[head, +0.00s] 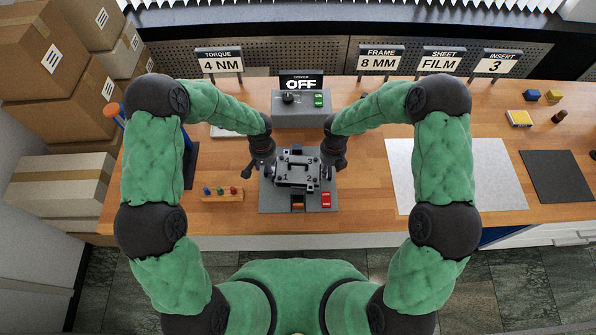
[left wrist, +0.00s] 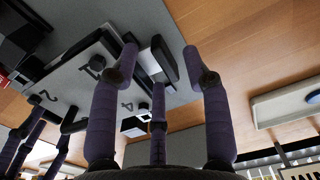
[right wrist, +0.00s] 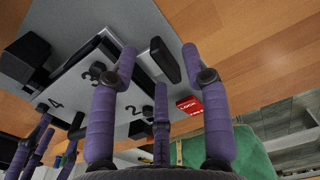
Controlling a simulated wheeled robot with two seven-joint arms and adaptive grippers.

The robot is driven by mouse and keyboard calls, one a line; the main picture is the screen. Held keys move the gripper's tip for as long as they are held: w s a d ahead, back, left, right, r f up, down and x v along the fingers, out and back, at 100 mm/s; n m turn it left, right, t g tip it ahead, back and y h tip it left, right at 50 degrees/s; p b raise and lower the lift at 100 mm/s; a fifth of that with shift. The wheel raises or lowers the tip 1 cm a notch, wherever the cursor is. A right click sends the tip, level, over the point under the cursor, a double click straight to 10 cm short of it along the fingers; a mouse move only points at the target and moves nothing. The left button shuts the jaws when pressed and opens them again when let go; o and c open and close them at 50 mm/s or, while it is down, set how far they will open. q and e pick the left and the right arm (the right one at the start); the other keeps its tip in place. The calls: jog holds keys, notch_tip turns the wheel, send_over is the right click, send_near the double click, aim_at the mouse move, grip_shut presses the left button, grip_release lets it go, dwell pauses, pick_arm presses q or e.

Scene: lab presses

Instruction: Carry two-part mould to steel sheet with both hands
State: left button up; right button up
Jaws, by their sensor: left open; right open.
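The two-part mould (head: 297,168) is a grey block with numbered corners, resting on the grey base plate (head: 265,203) of the press station. My left gripper (head: 267,170) is at its left side. In the left wrist view the open fingers (left wrist: 160,62) stand around a dark side handle (left wrist: 165,60) of the mould. My right gripper (head: 331,170) is at the right side. In the right wrist view its open fingers (right wrist: 159,62) stand around the other handle (right wrist: 165,60). The pale steel sheet (head: 502,175) lies flat to the right, partly hidden by my right arm.
A control box (head: 301,108) with an OFF display stands behind the mould. A wooden rack (head: 222,195) with several coloured pegs is at left. A dark mat (head: 557,177) lies right of the sheet. Sign stands line the back. The table between mould and sheet looks clear.

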pick_arm(q)
jog(key=shift+f, duration=0.75)
pick_arm(e)
jog(key=shift+f, duration=0.7)
pick_arm(q)
grip_shut()
pick_arm(e)
grip_shut()
